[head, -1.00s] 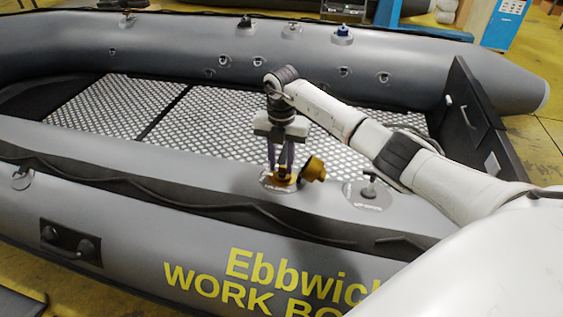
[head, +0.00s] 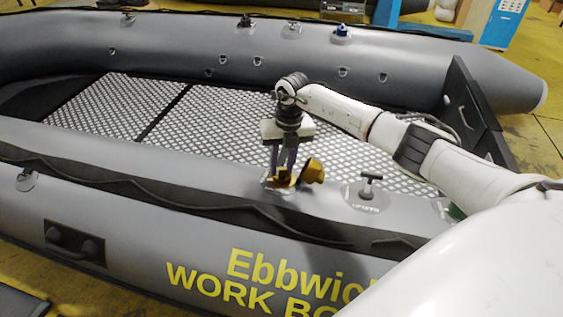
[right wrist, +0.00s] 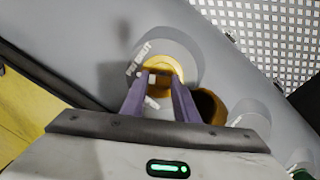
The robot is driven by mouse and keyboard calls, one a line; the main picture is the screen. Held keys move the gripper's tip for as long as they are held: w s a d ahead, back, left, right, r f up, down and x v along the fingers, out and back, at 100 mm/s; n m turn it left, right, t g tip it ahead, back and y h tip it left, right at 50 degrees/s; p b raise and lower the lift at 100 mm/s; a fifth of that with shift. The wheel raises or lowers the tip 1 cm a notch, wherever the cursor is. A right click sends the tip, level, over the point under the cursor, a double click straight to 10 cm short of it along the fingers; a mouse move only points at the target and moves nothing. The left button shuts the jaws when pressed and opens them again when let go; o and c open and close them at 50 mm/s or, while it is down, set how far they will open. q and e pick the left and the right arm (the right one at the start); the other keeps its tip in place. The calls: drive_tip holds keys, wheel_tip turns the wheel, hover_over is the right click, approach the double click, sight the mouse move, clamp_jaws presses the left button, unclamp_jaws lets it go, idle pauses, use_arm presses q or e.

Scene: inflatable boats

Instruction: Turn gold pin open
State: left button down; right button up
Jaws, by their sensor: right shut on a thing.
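The gold pin (head: 282,180) sits in a round fitting on the near grey tube of the boat. A gold cap (head: 313,171) stands tilted just to its right. My right gripper (head: 284,164) points down from above, with its purple fingers shut on the gold pin. In the right wrist view the gold fitting (right wrist: 163,68) shows at the fingertips (right wrist: 158,82), on a grey round patch. The brownish cap (right wrist: 208,105) lies right beside the right finger. The fingers partly hide the pin, so its exact angle is unclear. My left gripper is not in view.
A black T-handled fitting (head: 370,184) stands on the same tube to the right. The far tube (head: 215,50) carries several fittings, including a blue-topped one (head: 342,31). The patterned floor (head: 235,120) behind the gripper is clear.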

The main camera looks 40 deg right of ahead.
drive_tip(key=n, duration=0.2)
drive_tip(key=shift+d+n, duration=0.15)
drive_tip(key=shift+n, duration=0.25)
drive_tip(key=n+y, duration=0.1)
drive_tip(key=n, duration=0.1)
drive_tip(key=shift+n+b, duration=0.3)
drive_tip(key=shift+b, duration=0.05)
drive_tip(key=shift+s+d+f+n+b, duration=0.1)
drive_tip(key=shift+n+b, duration=0.2)
drive_tip(key=shift+n, duration=1)
drive_tip(key=shift+n+y+b, duration=0.4)
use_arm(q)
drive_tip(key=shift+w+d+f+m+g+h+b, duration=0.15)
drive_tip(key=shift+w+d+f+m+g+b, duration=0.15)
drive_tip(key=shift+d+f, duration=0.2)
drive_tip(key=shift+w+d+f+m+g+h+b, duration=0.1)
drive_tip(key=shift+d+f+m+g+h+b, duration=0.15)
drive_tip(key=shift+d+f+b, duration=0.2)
use_arm(e)
drive_tip(key=shift+d+n, duration=0.1)
drive_tip(key=shift+n, duration=1.4)
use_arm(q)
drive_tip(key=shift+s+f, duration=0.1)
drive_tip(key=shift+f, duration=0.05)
use_arm(e)
drive_tip(key=o, duration=1.1)
drive_tip(key=shift+c, duration=0.2)
